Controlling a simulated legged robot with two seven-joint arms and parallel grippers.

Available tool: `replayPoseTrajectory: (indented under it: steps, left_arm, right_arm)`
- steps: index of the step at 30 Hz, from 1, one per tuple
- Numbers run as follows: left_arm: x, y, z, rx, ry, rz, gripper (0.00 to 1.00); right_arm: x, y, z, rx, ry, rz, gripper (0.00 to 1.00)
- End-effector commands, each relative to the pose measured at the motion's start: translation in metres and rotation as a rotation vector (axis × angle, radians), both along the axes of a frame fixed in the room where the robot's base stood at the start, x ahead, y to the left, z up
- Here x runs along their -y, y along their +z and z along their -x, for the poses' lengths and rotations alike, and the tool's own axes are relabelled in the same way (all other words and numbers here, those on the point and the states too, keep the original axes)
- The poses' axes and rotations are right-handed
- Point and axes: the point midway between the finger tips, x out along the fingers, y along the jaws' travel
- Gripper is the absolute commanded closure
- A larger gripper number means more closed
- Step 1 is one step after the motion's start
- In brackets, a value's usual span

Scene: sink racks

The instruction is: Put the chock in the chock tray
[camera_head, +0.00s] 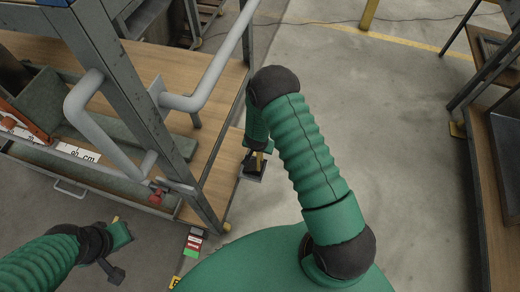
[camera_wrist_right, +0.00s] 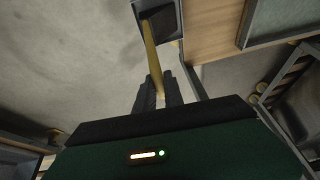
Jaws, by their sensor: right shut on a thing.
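My right gripper (camera_head: 257,157) is at the right end of the wooden bench, pointing down. In the right wrist view its dark fingers (camera_wrist_right: 158,92) are shut on the chock (camera_wrist_right: 152,52), a narrow yellow piece that also shows as a small yellow patch in the head view (camera_head: 259,161). The chock's far end overlaps the chock tray (camera_wrist_right: 167,20), a small grey-rimmed tray with a dark floor. I cannot tell whether they touch. The tray shows partly below the gripper in the head view (camera_head: 251,177). My left gripper (camera_head: 119,254) is low at the left, away from these; its jaws are unclear.
The wooden bench (camera_head: 219,172) carries a grey metal post (camera_head: 118,75) and thick bent grey rails (camera_head: 215,70) close to the left of my right arm. Another bench (camera_head: 487,205) stands at the right edge. The concrete floor between is clear.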

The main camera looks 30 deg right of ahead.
Motion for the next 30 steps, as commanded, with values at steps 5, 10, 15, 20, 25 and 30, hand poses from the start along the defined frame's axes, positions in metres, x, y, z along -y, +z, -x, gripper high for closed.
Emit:
replayPoseTrajectory:
  steps: [5,10,15,20,25,30]
  left_arm:
    - [0.000,-0.002,0.000,0.000,0.000,0.000,0.64]
    - [0.000,-0.003,0.000,0.000,0.000,0.000,0.64]
    - [0.000,-0.003,0.000,0.000,0.000,0.000,0.64]
    - [0.000,-0.003,0.000,0.000,0.000,0.000,0.64]
    - [0.000,0.001,0.000,0.000,0.000,0.000,0.64]
    - [0.000,0.017,0.000,0.000,0.000,0.000,0.64]
  right_arm:
    - [0.000,-0.004,-0.001,0.004,0.000,0.001,1.00]
    - [0.000,-0.005,0.000,-0.001,0.000,-0.001,0.83]
    - [0.000,-0.005,0.000,-0.001,0.000,-0.001,0.66]
    - [0.000,-0.005,0.000,-0.001,0.001,0.000,0.66]
    - [-0.002,0.002,0.002,-0.001,0.001,0.000,0.66]
    - [-0.010,0.037,0.011,0.000,0.002,0.000,0.66]
